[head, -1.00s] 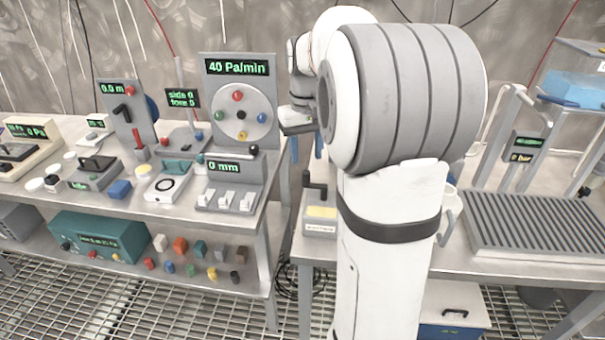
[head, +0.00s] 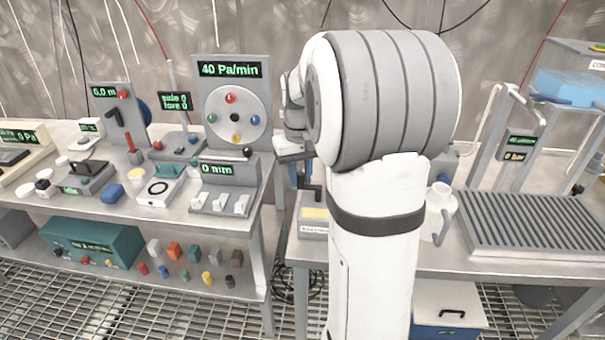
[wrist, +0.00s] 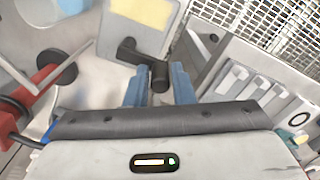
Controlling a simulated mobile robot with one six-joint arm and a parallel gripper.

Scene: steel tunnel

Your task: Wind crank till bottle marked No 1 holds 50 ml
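The crank is a black arm with an upright grip (head: 312,186), on a small grey box with a pale yellow panel (head: 314,213) at the left end of the right-hand bench. In the wrist view the black grip (wrist: 159,76) shows between the two blue fingertips of my gripper (wrist: 158,84), with gaps on both sides. In the head view my gripper (head: 305,174) hangs just above the crank, fingers down. It is open, and contact with the grip cannot be made out. I cannot make out a bottle marked No 1; my arm hides part of the bench.
A white jug (head: 438,212) stands right of my arm, beside a ribbed grey tray (head: 540,222). The left-hand bench (head: 128,206) is crowded with instruments, with a gap between the benches. A red-handled part (wrist: 38,82) shows left in the wrist view.

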